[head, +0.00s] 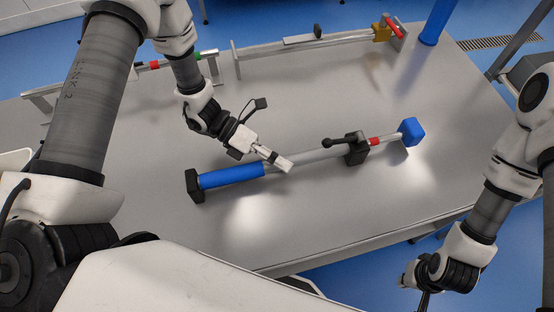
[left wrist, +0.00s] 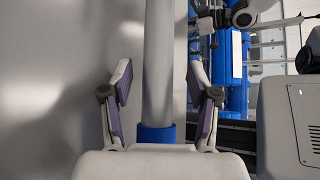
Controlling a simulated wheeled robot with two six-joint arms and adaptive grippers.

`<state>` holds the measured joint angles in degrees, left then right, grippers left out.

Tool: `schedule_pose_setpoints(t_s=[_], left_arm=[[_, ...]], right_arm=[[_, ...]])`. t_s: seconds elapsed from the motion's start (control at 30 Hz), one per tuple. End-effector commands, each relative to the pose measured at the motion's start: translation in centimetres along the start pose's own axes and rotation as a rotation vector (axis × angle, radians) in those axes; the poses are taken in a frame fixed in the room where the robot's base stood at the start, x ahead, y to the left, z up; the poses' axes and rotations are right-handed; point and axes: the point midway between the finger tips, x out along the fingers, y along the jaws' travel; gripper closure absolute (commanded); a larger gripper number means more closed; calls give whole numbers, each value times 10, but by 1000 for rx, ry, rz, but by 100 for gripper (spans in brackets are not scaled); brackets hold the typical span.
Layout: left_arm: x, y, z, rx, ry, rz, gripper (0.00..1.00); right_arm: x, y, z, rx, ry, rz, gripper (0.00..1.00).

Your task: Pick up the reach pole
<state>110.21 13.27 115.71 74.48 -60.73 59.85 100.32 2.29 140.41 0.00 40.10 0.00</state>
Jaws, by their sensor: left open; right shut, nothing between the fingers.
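The reach pole (head: 318,155) lies across the table, its blue sleeve (head: 230,175) to the left and a pale shaft to the right, with a red band and a blue block (head: 411,131) at the right end. Its left end meets a black block, and a black clamp with a lever (head: 355,149) sits around the shaft. My left gripper (head: 283,162) is open at the shaft just right of the sleeve. In the left wrist view the shaft (left wrist: 158,60) runs between its spread fingers (left wrist: 159,88), with gaps on both sides. How deep they reach is unclear. My right fingers are out of view.
The grey table (head: 330,225) is mostly clear around the pole. A blue post (head: 438,20) rises at the back right.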

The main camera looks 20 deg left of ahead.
Motion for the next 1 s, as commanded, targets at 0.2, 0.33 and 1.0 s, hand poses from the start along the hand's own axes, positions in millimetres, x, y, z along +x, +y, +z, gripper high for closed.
schedule_pose_setpoints(t_s=[0.2, 0.33, 1.0], left_arm=[[10, 1, 0, 1, -3, 0, 40], [10, 1, 0, 1, -2, 0, 61], [6, -6, 4, 3, -3, -2, 100]], right_arm=[[-2, 0, 0, 0, 0, 0, 100], [-2, 0, 0, 0, 0, 0, 100], [3, 0, 0, 0, 0, 0, 100]])
